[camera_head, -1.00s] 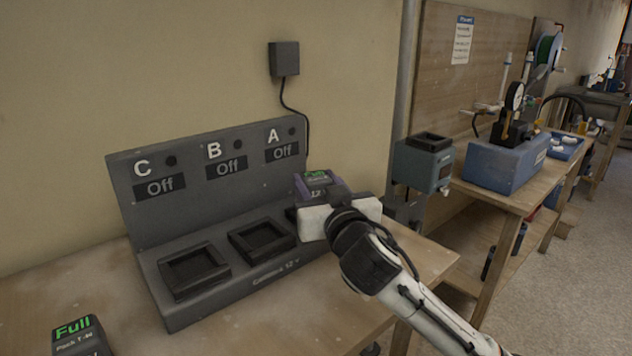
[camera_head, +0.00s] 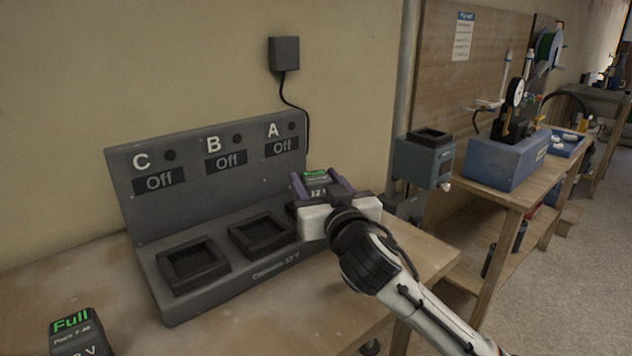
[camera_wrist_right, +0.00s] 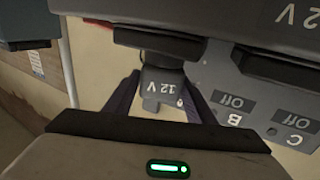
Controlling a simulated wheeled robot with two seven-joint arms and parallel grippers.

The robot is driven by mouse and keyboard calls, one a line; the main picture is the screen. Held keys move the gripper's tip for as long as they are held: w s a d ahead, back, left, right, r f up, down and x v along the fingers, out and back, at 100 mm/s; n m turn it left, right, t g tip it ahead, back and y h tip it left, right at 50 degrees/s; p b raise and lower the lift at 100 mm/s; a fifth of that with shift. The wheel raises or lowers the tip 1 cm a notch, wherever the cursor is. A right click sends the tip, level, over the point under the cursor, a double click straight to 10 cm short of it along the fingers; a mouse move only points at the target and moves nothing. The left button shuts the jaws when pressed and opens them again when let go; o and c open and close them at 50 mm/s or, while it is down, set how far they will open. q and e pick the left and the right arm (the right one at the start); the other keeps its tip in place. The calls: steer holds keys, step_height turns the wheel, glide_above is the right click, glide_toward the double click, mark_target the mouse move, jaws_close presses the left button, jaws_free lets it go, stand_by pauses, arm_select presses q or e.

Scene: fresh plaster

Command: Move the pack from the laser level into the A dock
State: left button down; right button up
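The pack (camera_head: 317,190), dark with a green "Full" screen and a "12 V" mark, is at the A dock, the right-hand bay of the grey charger (camera_head: 215,190). The A display reads Off. My right gripper (camera_head: 320,184) is around the pack, its purple fingers spread on either side. In the right wrist view the pack (camera_wrist_right: 164,86) shows between the fingers, apparently with gaps. My gripper hides the A bay, so I cannot tell how fully the pack sits. A blue-grey device (camera_head: 424,162), apparently the laser level, has an empty bay on top. My left gripper is out of view.
The B dock (camera_head: 262,234) and C dock (camera_head: 193,264) are empty, both Off. Another "Full" pack (camera_head: 78,332) stands at the bench's front left. A wall box (camera_head: 284,55) has a cable running behind the charger. A blue gauge unit (camera_head: 505,160) stands on the right bench.

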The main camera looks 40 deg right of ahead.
mark_target(320, 188)
steer(key=shift+f, duration=0.1)
steer(key=shift+s, duration=0.1)
steer(key=shift+s+a, duration=0.15)
steer(key=shift+s, duration=0.1)
steer(key=shift+v, duration=3.75)
steer(key=p+v, duration=0.2)
steer(key=shift+s+a+p, duration=0.15)
steer(key=shift+s+p, duration=0.15)
steer(key=shift+s, duration=0.1)
